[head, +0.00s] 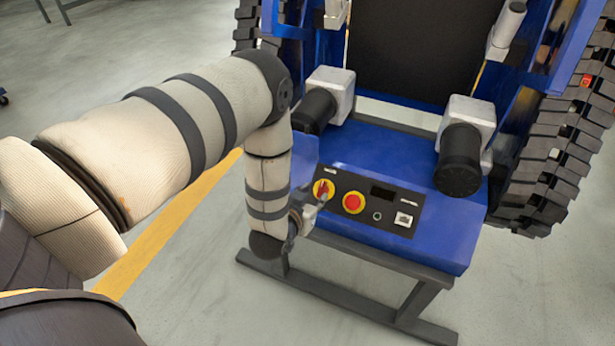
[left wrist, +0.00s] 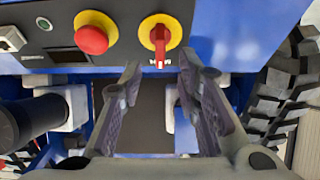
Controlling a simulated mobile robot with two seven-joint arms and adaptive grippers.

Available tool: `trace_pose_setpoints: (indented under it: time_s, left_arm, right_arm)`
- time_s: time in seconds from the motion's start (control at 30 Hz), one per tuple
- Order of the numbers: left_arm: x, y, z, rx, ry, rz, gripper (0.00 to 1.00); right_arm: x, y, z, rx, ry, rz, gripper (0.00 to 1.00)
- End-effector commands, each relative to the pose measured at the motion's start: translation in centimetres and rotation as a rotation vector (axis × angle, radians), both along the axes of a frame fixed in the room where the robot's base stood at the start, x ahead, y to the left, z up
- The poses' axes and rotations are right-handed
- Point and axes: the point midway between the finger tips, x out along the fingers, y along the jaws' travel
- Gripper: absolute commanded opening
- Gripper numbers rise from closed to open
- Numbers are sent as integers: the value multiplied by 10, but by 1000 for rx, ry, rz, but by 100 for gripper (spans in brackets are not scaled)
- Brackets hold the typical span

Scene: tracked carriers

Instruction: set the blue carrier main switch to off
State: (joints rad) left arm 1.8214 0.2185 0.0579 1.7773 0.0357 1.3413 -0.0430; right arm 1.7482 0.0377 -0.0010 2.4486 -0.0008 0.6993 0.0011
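The blue carrier (head: 440,235) has a black control panel on its sloped front. Its main switch (head: 323,189) is a red rotary handle on a yellow disc at the panel's left end. In the left wrist view, turned around, the main switch (left wrist: 160,36) has its handle pointing down toward a small white label. My left gripper (head: 308,212) is close to the switch in the head view, partly hidden by its arm. In the left wrist view the left gripper (left wrist: 160,68) is open, fingers apart and empty, with the handle just beyond the gap between the tips. My right gripper is not in view.
A red emergency button (head: 353,202) on yellow sits right beside the switch. A small display, green button and white rocker (head: 403,220) are further right. Two motors (head: 460,160) stand above the panel. Tracks (head: 565,150) flank the carrier.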

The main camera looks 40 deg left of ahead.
Motion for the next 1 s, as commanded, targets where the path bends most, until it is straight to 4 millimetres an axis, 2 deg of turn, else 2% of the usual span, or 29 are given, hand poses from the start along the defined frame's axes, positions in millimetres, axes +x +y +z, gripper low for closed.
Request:
trace_pose_setpoints:
  time_s: [0.03,0.13,0.3,0.77,0.87,0.97,1.0]
  left_arm:
    - [-12,-3,6,-1,3,0,30]
    - [-30,-7,16,0,2,0,30]
    - [-47,-11,25,0,-1,0,30]
    - [-50,-12,25,-2,8,-2,30]
    - [-78,-25,7,-32,141,-28,30]
    - [-151,-50,-23,-87,435,-79,30]
    - [-188,-59,-31,-108,566,-99,30]
  right_arm:
    - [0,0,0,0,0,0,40]
    - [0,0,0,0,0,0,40]
    - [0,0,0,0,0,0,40]
    - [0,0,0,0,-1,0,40]
    - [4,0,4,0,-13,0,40]
    - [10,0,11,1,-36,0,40]
    - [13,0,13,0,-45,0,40]
